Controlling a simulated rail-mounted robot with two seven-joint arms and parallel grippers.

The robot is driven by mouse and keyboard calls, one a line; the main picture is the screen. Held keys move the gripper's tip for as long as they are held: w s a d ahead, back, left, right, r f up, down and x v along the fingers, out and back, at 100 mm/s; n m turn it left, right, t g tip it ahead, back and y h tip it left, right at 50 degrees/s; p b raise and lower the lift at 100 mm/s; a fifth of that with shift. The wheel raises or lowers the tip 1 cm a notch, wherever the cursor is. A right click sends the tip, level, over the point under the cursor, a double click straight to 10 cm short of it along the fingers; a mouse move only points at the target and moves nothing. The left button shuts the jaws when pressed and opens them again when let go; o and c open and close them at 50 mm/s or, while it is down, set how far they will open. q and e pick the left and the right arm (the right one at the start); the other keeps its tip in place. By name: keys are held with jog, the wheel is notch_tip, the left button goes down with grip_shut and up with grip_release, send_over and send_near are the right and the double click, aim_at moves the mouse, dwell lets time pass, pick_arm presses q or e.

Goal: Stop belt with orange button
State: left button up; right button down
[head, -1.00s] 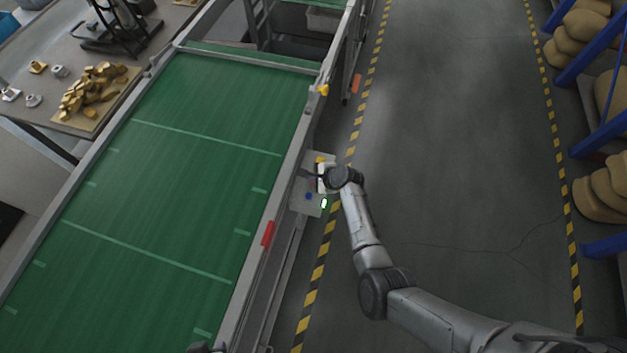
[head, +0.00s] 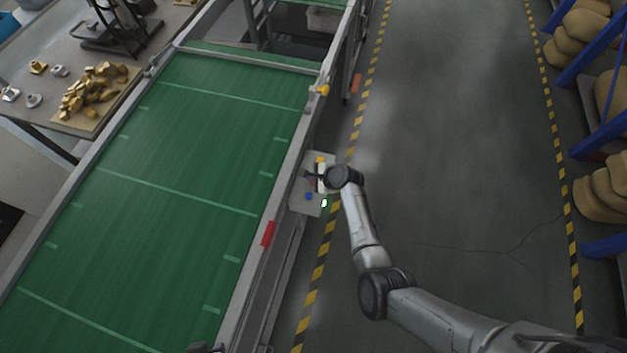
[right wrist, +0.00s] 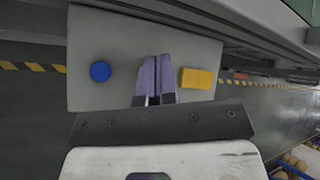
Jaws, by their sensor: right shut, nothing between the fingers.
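A grey button panel (head: 300,203) is mounted at the right side of the green belt (head: 150,235). In the right wrist view the panel (right wrist: 120,38) bears a round blue button (right wrist: 100,71) and a square yellow-orange button (right wrist: 196,78). My right gripper (right wrist: 155,62) is shut and empty, its purple fingers over the panel between these two buttons. The fingers hide what lies beneath them, and I cannot tell whether they touch it. In the head view the right gripper (head: 309,176) is at the panel. My left gripper is not in view.
A red piece (head: 268,234) and a yellow piece (head: 323,90) are on the belt's right rail. A table (head: 35,80) with a pile of gold parts (head: 88,92) stands at the left. The floor aisle (head: 455,150) is clear; racks with sacks (head: 600,195) stand at the right.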

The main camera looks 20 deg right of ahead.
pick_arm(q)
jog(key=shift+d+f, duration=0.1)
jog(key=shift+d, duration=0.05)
pick_arm(e)
jog(key=shift+f, duration=0.15)
jog(key=shift+f, duration=0.25)
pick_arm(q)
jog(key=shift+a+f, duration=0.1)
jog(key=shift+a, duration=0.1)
pick_arm(e)
jog(key=shift+f, duration=0.15)
pick_arm(q)
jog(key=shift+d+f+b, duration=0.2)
jog(key=shift+b, duration=0.15)
pick_arm(e)
jog(key=shift+f, duration=0.3)
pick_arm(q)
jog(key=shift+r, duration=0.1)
pick_arm(e)
jog(key=shift+r, duration=0.1)
jog(key=shift+r+p, duration=0.75)
jog(key=shift+p, duration=0.25)
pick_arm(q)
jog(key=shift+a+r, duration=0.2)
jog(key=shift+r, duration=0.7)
